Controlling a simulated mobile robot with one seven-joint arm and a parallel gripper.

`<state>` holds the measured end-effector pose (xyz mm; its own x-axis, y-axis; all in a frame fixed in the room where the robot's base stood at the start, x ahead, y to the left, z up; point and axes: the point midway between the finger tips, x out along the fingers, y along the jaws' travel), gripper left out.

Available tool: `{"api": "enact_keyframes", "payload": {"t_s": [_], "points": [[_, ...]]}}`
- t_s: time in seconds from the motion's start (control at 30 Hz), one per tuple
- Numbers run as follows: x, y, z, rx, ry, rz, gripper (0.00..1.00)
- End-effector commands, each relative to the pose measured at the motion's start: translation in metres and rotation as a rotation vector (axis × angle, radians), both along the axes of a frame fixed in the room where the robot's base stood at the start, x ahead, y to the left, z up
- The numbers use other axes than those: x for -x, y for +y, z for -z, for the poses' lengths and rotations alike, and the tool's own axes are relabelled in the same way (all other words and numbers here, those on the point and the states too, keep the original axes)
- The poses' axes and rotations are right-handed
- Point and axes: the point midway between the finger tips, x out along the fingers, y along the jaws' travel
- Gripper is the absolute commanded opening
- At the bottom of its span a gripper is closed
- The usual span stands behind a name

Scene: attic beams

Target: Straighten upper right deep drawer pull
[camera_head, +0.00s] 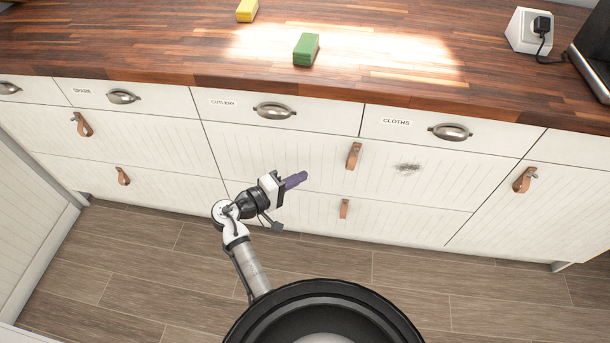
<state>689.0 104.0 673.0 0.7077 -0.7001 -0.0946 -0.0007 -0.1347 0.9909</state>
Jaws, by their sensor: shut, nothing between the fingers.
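The wide upper deep drawer (270,153) has a brown leather strap pull (353,155), which hangs close to upright with its lower end slightly left. A similar strap pull (344,208) is on the lower deep drawer. Another leather pull (525,179) is on the front at the far right; it slants down-left in the picture, much like the nearby panel seams. I cannot tell how far any pull is turned. My gripper (297,181) has purple fingers, shut and empty, pointing right. It appears left of and below the upper pull, apart from it.
A dark scuff (407,167) marks the upper deep drawer. Metal cup pulls sit on the shallow drawers above, including the cloths drawer (396,121). A green block (306,49) and yellow block (247,10) lie on the wooden counter (170,45). The plank floor (420,275) is clear.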

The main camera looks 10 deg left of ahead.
Motion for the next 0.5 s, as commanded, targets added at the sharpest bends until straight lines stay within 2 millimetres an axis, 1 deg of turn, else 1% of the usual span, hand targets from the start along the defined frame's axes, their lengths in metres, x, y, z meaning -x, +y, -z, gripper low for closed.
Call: {"api": "enact_keyframes", "payload": {"t_s": [0.03, 0.2, 0.37, 0.5], "points": [[-0.007, -0.008, -0.001, 0.0, 0.001, 0.005, 0.0], [-0.033, -0.034, 0.002, -0.001, 0.001, 0.005, 0.0], [-0.057, -0.057, 0.006, -0.002, 0.001, 0.004, 0.0], [-0.055, -0.079, 0.009, -0.001, 0.003, 0.003, 0.0]]}}
